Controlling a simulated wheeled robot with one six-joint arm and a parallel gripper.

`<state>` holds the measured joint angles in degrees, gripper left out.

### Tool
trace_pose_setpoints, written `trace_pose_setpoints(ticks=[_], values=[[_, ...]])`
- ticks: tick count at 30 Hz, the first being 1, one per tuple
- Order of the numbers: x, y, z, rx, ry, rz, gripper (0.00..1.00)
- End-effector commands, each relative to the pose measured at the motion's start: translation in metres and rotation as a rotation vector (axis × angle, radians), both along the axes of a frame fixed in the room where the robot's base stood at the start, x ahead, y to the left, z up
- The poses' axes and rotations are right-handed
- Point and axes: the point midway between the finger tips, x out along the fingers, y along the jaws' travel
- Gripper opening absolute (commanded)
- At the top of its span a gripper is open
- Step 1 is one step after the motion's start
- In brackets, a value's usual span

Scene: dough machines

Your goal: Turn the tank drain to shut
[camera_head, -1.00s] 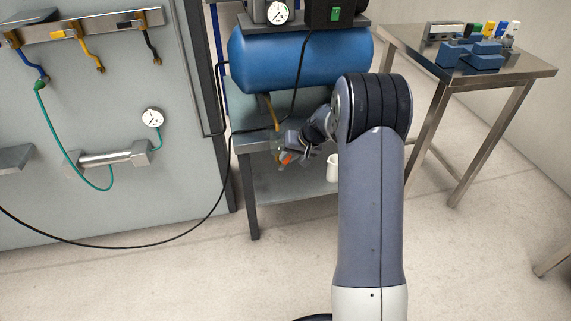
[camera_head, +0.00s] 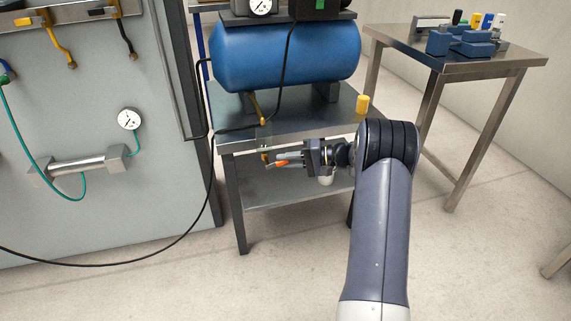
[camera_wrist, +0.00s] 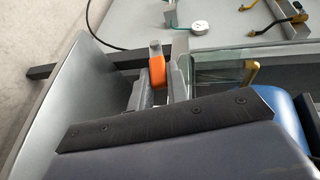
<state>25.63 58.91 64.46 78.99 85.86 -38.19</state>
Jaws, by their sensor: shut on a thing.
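The blue tank (camera_head: 285,55) rests on a metal stand in the head view. A yellow drain pipe (camera_head: 257,105) runs down from beneath it to the drain valve (camera_head: 265,148) at the stand's front edge. The orange drain handle (camera_head: 282,162) lies roughly level, pointing right toward my gripper (camera_head: 298,157). In the wrist view the orange handle (camera_wrist: 157,72) sits between the two grey fingers of my gripper (camera_wrist: 158,90), which is shut on it.
A white cup (camera_head: 325,179) stands on the stand's lower shelf (camera_head: 285,187), close below my gripper. A yellow cylinder (camera_head: 362,104) stands at the stand top's right corner. A black hose (camera_head: 190,225) hangs at left. A clear panel (camera_wrist: 220,70) is near the fingers.

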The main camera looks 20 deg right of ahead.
Motion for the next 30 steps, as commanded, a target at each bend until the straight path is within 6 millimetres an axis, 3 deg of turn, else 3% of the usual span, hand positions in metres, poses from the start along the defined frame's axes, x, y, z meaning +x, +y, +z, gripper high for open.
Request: trace_pose_setpoints(ticks=[12, 29, 30], values=[[-0.0003, -0.0008, -0.0134, 0.202, 0.002, 0.002, 0.00], [-0.0005, -0.0005, -0.0145, 0.235, 0.005, 0.001, 0.00], [-0.0005, -0.0005, -0.0146, 0.235, 0.005, 0.001, 0.17]])
